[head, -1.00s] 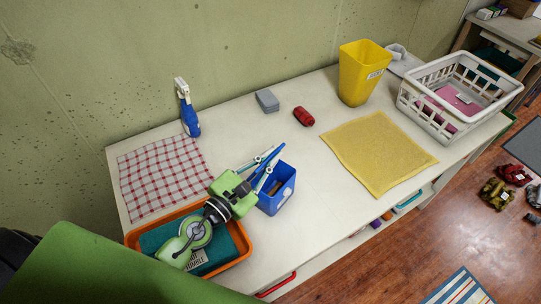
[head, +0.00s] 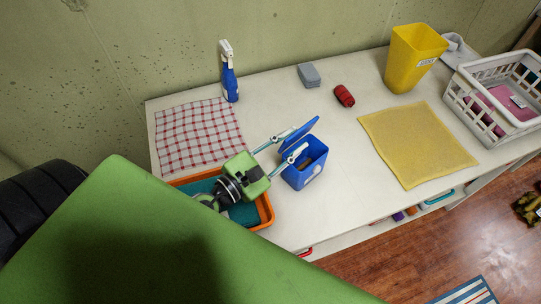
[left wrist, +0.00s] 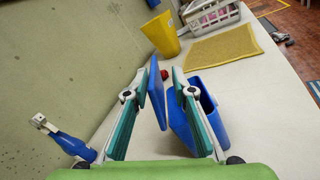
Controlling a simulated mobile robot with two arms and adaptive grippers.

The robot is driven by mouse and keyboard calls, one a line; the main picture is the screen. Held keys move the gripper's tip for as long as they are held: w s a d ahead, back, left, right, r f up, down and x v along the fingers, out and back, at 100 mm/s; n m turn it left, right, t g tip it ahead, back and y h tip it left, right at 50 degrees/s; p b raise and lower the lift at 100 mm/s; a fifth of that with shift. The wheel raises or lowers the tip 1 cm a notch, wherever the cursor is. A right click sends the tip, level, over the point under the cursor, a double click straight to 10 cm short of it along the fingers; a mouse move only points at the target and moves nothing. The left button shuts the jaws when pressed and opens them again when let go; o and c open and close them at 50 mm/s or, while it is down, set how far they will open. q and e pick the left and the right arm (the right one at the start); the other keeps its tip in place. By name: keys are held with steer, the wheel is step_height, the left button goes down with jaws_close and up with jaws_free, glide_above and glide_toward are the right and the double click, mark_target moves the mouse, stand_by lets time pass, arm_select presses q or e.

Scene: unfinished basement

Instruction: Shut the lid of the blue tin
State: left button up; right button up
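The blue tin (head: 312,172) stands on the white table, its top uncovered and something brownish visible inside. Its blue lid (head: 304,131) stands raised, tilted up at the tin's back-left edge; it also shows in the left wrist view (left wrist: 156,92). My left gripper (head: 294,143) is open, reaching in from the left at the height of the lid. In the left wrist view its fingers (left wrist: 160,78) are spread, with the lid between them, closer to the left finger. I cannot tell whether that finger touches it. My right gripper is not in view.
An orange tray (head: 266,211) with a teal cloth lies under my left arm. A blue spray bottle (head: 230,82), checkered cloth (head: 190,130), grey block (head: 309,75), red item (head: 344,96), yellow bin (head: 412,62), yellow mat (head: 415,140) and white basket (head: 490,125) share the table.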

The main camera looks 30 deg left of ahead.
arm_select(q)
steer(key=v, duration=0.7)
steer(key=shift+d+r, duration=0.1)
steer(key=shift+r, duration=0.05)
stand_by(0.3)
